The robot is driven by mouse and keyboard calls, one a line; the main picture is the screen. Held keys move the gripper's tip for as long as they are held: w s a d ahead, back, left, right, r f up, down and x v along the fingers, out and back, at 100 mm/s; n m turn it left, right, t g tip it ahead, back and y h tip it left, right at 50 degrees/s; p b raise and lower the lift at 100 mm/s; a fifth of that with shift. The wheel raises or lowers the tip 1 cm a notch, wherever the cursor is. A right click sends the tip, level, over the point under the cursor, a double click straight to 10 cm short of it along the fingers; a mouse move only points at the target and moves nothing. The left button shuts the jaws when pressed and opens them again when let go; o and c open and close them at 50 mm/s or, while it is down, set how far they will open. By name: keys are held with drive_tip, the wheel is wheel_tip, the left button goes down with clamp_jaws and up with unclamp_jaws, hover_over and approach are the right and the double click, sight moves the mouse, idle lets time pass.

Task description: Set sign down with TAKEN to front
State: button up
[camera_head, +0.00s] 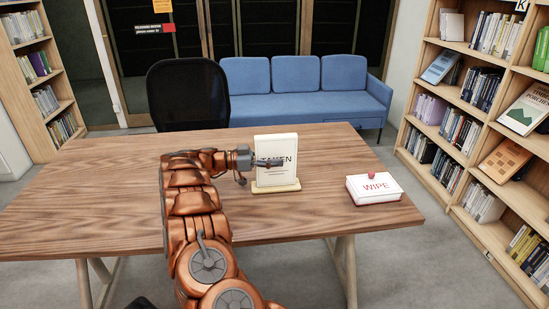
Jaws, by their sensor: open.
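The sign (275,148) stands upright on the wooden table (110,200), a pale panel on a tan base. The word TAKEN shows on the side facing me, its first letters hidden behind my gripper. My gripper (268,163) is open at the sign's near face, its fingers overlapping the panel in the picture. I cannot tell whether the fingers touch the sign.
A white box marked WIPE (374,188), with a small red piece on top, lies at the table's right. A black chair (187,95) and a blue sofa (300,92) stand behind the table. A bookshelf (490,110) is at right. The table's left side is clear.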

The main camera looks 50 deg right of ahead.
drive_tip(key=v, duration=1.2)
idle(0.7)
